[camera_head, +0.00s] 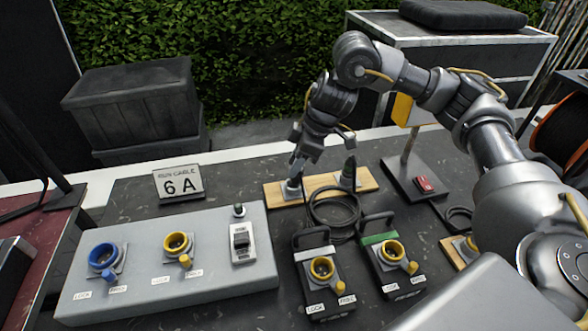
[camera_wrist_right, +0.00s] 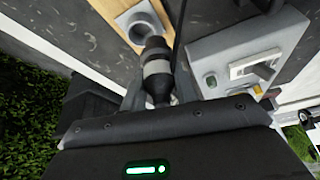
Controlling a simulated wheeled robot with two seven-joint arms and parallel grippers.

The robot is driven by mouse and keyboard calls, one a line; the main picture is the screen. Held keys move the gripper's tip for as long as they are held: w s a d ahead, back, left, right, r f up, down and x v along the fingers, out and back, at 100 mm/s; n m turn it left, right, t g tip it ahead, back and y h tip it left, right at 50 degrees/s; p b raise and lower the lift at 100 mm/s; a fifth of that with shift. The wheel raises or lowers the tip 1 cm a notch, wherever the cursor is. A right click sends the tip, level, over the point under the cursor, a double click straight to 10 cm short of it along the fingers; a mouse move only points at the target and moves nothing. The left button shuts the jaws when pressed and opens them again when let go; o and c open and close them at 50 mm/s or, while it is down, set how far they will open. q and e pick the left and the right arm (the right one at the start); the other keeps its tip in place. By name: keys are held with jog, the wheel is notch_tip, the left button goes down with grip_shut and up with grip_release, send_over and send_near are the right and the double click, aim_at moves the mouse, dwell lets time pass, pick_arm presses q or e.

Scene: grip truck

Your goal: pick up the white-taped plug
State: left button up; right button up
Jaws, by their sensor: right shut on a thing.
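My right gripper (camera_head: 296,168) reaches down over the left end of a wooden board (camera_head: 322,185) on the dark table. In the right wrist view it is shut on the white-taped plug (camera_wrist_right: 157,72), a dark cylinder with a pale band. The plug's far end overlaps a round holder (camera_wrist_right: 142,26) on the board; I cannot tell whether it is still in it. In the head view the gripper mostly hides this plug. A second dark plug (camera_head: 350,168) stands upright at the board's right end. My left gripper is not in view.
A grey panel (camera_head: 150,285) with blue and yellow sockets lies front left, behind it a "6 A" sign (camera_head: 179,183). Two dark socket boxes (camera_head: 323,290) (camera_head: 392,278) with handles stand in front of the board. A black cable (camera_head: 333,212) coils between. A red-switch stand (camera_head: 424,184) is right.

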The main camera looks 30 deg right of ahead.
jog(key=s+a+r, duration=0.3)
jog(key=s+r, duration=0.4)
jog(key=s, duration=0.5)
notch_tip(320, 180, up, 7)
jog(key=p, duration=0.6)
jog(key=shift+w+d+r, duration=0.15)
jog(key=shift+w+d, duration=0.05)
jog(key=shift+w, duration=0.05)
jog(key=w+a, duration=0.2)
jog(key=a, duration=0.7)
jog(key=w+a+b, duration=0.1)
jog(key=w+a, duration=0.1)
jog(key=a, duration=0.8)
jog(key=shift+w+a+b, duration=0.25)
jog(key=shift+w+b, duration=0.05)
jog(key=shift+w, duration=0.1)
jog(key=w+a, duration=0.2)
jog(key=a, duration=0.6)
jog(key=shift+a, duration=0.3)
